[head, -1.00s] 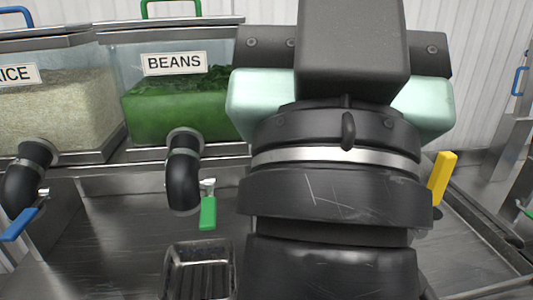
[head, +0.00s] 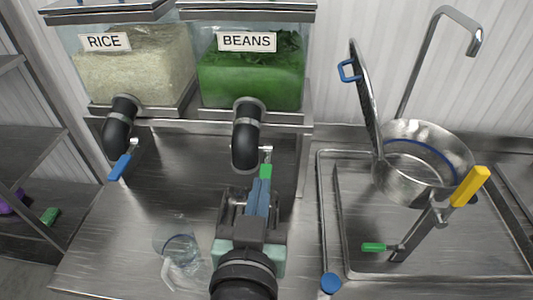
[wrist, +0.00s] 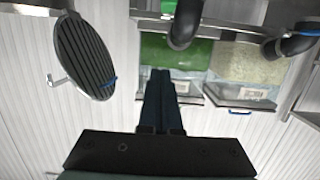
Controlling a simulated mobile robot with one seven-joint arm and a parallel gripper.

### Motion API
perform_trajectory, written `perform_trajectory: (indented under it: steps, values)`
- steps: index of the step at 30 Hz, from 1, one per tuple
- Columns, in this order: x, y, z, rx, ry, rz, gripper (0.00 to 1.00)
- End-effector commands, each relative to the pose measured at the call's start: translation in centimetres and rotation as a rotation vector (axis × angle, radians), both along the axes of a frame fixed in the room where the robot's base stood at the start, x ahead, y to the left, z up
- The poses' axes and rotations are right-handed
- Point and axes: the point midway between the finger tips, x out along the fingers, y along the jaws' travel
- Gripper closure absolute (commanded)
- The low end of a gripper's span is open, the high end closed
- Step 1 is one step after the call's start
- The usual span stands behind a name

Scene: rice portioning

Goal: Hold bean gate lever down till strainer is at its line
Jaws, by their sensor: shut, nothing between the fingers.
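The bean gate lever, with a green grip (head: 266,171), hangs down beside the black bean spout (head: 246,140), below the green-filled hopper labelled BEANS (head: 250,75). My gripper (head: 262,182) is shut and empty. Its blue fingers also show in the wrist view (wrist: 160,80). In the head view the fingertips overlap the lower end of the green grip; I cannot tell whether they touch it. No bean flow is visible at the spout.
The rice hopper (head: 135,65) has a blue lever (head: 120,167) at left. A clear vessel (head: 180,247) lies near my gripper. At right, a round metal pot (head: 393,181) with a blue inner line and raised lid (head: 365,95) stands by a yellow handle (head: 470,187).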

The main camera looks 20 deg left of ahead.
Motion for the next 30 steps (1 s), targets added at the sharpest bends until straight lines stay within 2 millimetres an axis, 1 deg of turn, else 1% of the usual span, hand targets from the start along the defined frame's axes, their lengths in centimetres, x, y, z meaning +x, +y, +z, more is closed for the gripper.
perform_trajectory:
  steps: [2, 5, 13, 17, 23, 26, 30]
  values:
    - [-0.7, 0.4, -0.8, -0.01, 0.042, 0.011, 1.0]
    - [-1.0, 0.5, -1.4, -0.014, 0.056, 0.015, 1.0]
    - [-0.9, 0.5, -1.4, -0.013, 0.054, 0.014, 1.0]
    - [-0.6, 0.6, -1.6, -0.013, 0.053, 0.014, 1.0]
    - [1.1, 1.0, -2.2, -0.012, 0.05, 0.014, 1.0]
    - [2.5, 1.4, -2.1, -0.013, 0.055, 0.014, 1.0]
    - [4.8, 2.1, -2.5, -0.013, 0.055, 0.015, 1.0]
